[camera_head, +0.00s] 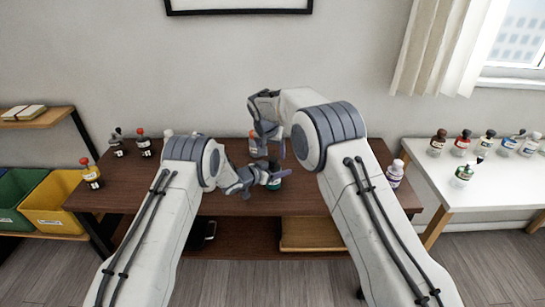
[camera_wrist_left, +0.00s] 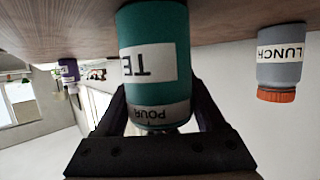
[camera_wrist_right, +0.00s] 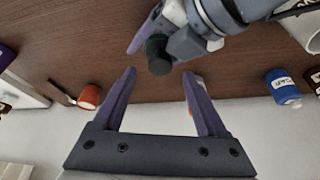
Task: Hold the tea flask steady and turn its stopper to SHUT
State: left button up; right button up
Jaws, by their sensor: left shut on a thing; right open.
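The teal tea flask (camera_wrist_left: 155,55) fills the middle of the left wrist view, which shows it upside down. It has a white label with the letters "TE" showing and a collar (camera_wrist_left: 160,113) marked "POUR". In the head view the flask (camera_head: 274,184) stands on the brown table, partly hidden. My left gripper (camera_head: 266,179) is shut on it from the left. The dark green stopper (camera_wrist_right: 158,55) shows in the right wrist view. My open right gripper (camera_wrist_right: 159,73) is above the flask, its fingers apart and not touching the stopper. The right gripper also shows in the head view (camera_head: 272,155).
A grey jar labelled "LUNCH" (camera_wrist_left: 281,58) with an orange lid stands close behind the flask. The front of the tabletop looks clear.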

aim_at(273, 158)
jog(key=shift+x, duration=1.55)
jog(key=shift+c, duration=0.3)
grip_shut()
jog(key=shift+d+n+y, duration=0.1)
jog(key=shift+n+y, duration=0.8)
jog(key=shift+n, duration=1.3)
jog(key=shift+o, duration=0.3)
grip_release()
jog(key=shift+s, duration=0.1)
